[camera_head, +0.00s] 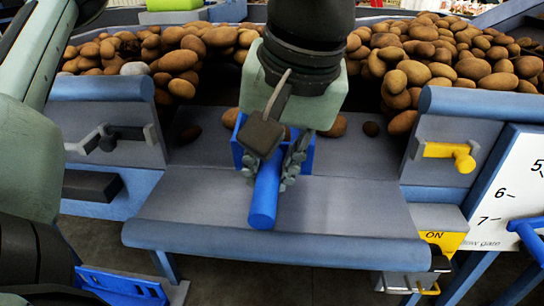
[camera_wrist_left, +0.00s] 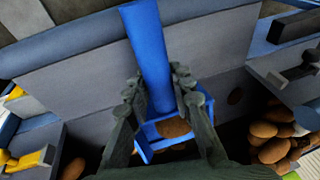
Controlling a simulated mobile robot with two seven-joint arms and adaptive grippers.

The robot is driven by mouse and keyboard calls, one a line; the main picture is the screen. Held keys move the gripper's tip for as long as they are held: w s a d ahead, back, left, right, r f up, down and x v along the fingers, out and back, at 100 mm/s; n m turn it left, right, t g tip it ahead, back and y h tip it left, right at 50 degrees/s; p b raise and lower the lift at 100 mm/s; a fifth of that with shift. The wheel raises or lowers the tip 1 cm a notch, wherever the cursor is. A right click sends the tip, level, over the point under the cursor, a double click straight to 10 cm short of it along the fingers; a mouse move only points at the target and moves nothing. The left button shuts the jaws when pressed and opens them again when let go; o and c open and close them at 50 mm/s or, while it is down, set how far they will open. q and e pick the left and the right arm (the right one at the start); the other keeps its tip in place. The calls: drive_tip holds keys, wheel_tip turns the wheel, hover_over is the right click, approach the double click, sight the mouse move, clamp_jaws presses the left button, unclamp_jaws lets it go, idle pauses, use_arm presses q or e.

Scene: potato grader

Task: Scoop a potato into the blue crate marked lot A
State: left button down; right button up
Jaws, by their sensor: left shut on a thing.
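My left gripper (camera_head: 268,168) is shut on the handle of a blue scoop (camera_head: 264,203), over the grey sloping apron (camera_head: 340,205) of the grader. In the left wrist view, the gripper (camera_wrist_left: 157,100) grips the scoop handle (camera_wrist_left: 148,50) between its fingers. A brown potato (camera_wrist_left: 173,128) shows within the scoop's blue frame; I cannot tell whether it rests in the scoop or lies behind it. A blue slatted crate (camera_head: 120,287) shows at the lower left in the head view; no lot A mark is readable. My right gripper is not in view.
Potatoes are heaped at the back left (camera_head: 180,60) and back right (camera_head: 440,60). A few loose ones (camera_head: 336,126) lie near the scoop. A yellow handle (camera_head: 450,151) and a blue lever (camera_head: 530,232) are on the right. The front apron is clear.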

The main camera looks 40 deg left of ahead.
sight(255, 225)
use_arm(q)
drive_tip(key=shift+s+d+r, duration=0.4)
drive_tip(key=shift+s+d, duration=0.55)
drive_tip(key=shift+s, duration=0.6)
drive_tip(key=shift+s+d+r, duration=0.35)
drive_tip(key=shift+s+d, duration=0.6)
drive_tip(key=shift+s, duration=0.55)
drive_tip(key=shift+s+d+r, duration=0.4)
drive_tip(key=shift+s+d, duration=0.55)
drive_tip(key=shift+s, duration=0.6)
